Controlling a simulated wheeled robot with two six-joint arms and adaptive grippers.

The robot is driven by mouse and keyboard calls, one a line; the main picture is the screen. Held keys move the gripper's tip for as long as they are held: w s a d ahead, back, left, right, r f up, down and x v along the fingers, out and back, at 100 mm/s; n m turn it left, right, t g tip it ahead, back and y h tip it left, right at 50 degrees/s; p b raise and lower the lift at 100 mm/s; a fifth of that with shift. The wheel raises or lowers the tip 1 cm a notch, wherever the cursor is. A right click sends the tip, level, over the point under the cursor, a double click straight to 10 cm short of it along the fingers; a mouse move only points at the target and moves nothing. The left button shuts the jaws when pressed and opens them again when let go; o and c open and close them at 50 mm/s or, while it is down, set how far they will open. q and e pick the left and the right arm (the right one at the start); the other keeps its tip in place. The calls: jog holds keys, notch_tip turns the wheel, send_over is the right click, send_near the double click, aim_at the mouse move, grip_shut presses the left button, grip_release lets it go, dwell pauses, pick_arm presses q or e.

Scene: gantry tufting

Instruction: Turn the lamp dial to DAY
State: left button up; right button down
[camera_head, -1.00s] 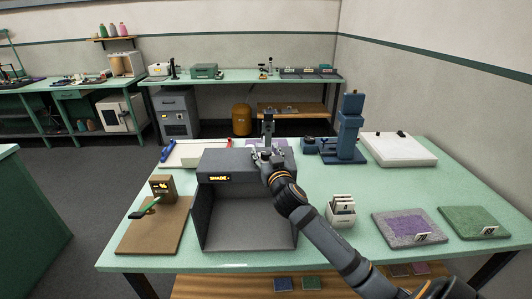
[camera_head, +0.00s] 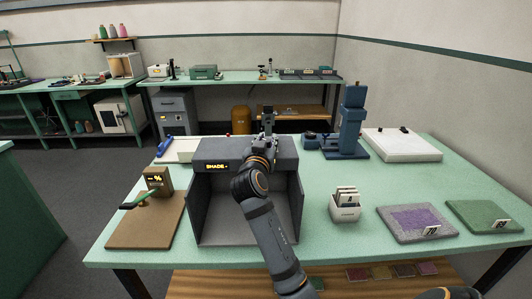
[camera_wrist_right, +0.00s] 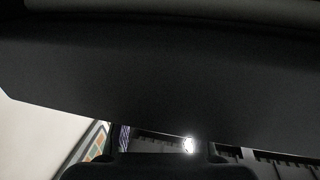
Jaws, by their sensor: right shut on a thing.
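The grey lamp booth (camera_head: 196,212) stands at the front of the green table, open toward me. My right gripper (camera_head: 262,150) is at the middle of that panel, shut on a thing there. The thing fits the lamp dial, but my gripper and wrist cover it and its pointer cannot be seen. The right wrist view shows mostly the booth's dark surface (camera_wrist_right: 150,80) close up, with a bright glint below. My left gripper is not in view.
A brown board with a small readout box (camera_head: 158,181) is left of the booth. A card holder (camera_head: 345,205), a purple tufted sample (camera_head: 392,229) and a green one (camera_head: 482,216) lie to the right. A blue press (camera_head: 350,125) and a white slab (camera_head: 402,145) stand behind.

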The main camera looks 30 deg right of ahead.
jog(key=shift+f+m+g+h, duration=0.1)
jog(key=shift+m+g+h, duration=0.3)
jog(key=shift+g+h, duration=0.1)
jog(key=c, duration=1)
grip_release()
notch_tip(320, 180, up, 10)
jog(key=shift+r, duration=0.1)
